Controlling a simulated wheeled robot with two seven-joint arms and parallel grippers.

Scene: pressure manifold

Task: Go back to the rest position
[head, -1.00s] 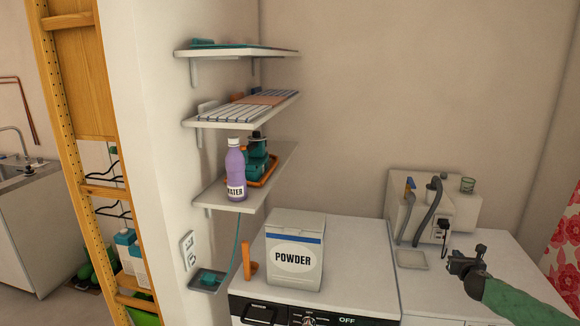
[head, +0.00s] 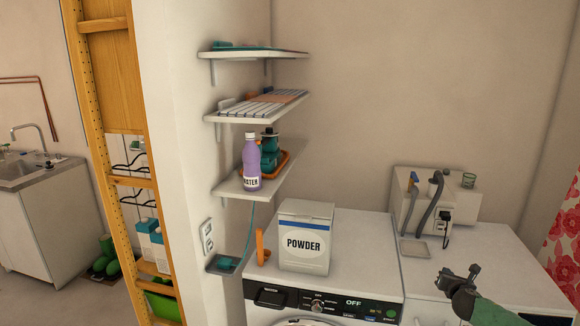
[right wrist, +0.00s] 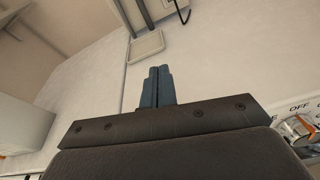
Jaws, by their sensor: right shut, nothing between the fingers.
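My right gripper (head: 461,277) is over the white worktop (head: 510,262) at the right, in front of the grey manifold box (head: 436,207). In the right wrist view its two fingers (right wrist: 161,80) are together with nothing between them. My left gripper is not in view.
A powder box (head: 304,240) stands on the washing machine (head: 360,260), left of my right gripper. Wall shelves hold a purple bottle (head: 251,162) and a green bottle. A small pale tray (head: 416,248) lies before the manifold. A wooden ladder-like frame (head: 108,150) stands at left.

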